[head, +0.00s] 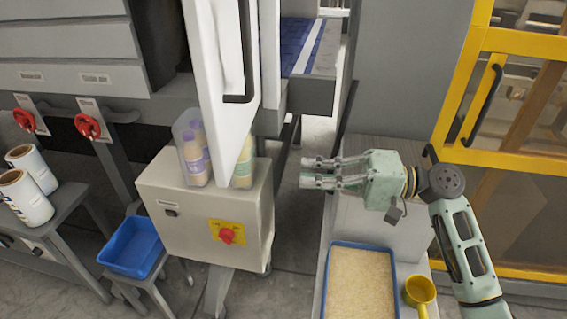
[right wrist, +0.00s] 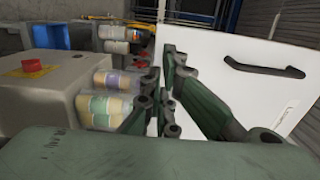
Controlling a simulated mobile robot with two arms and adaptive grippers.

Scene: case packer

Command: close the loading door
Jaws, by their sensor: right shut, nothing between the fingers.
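The loading door (head: 222,85) is a white panel standing open in the head view, swung out toward me and seen nearly edge-on. Its black bar handle (head: 246,65) is on its right face. In the right wrist view the white door panel (right wrist: 225,45) fills the upper right, with the black handle (right wrist: 264,70) across it. My right gripper (head: 303,173) is shut and empty, pointing left. In the head view it is to the right of the door's lower end and below the handle; a gap shows between them. My left gripper is not in view.
Bottles in clear holders (head: 196,155) stand behind the door's lower end on a grey box (head: 160,200) with a red button (head: 227,235). A blue-rimmed tray (head: 325,275) and yellow scoop (head: 420,291) lie below my right gripper. A yellow-framed guard (head: 459,95) is at right.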

